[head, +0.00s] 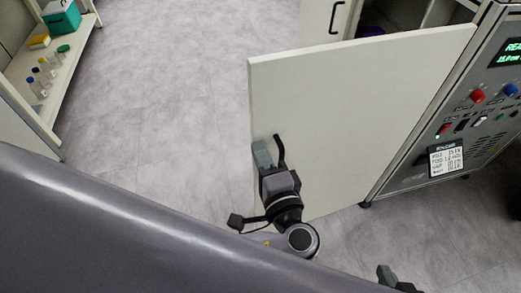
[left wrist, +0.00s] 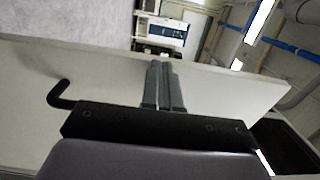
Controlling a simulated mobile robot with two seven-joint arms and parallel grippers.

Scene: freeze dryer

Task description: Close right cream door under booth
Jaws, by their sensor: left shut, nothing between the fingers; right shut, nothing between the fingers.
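The right cream door (head: 345,110) stands wide open, reaching out from beside the machine's control panel toward the left. My left gripper (head: 263,153) is shut and empty, at the door's free end beside its black handle (head: 280,150). In the left wrist view the shut fingers (left wrist: 163,85) lie over the door's pale face (left wrist: 215,90), with the handle (left wrist: 65,95) to their left. I cannot tell whether the fingers touch the door. My right gripper (head: 396,281) is shut at the bottom edge, partly cut off, away from the door.
Another cream door (head: 322,22) with a black handle stands behind, next to an open dark compartment (head: 395,14). The control panel (head: 475,105) is at the right. A shelf (head: 50,85) with bottles and boxes stands at the far left. The grey floor between is clear.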

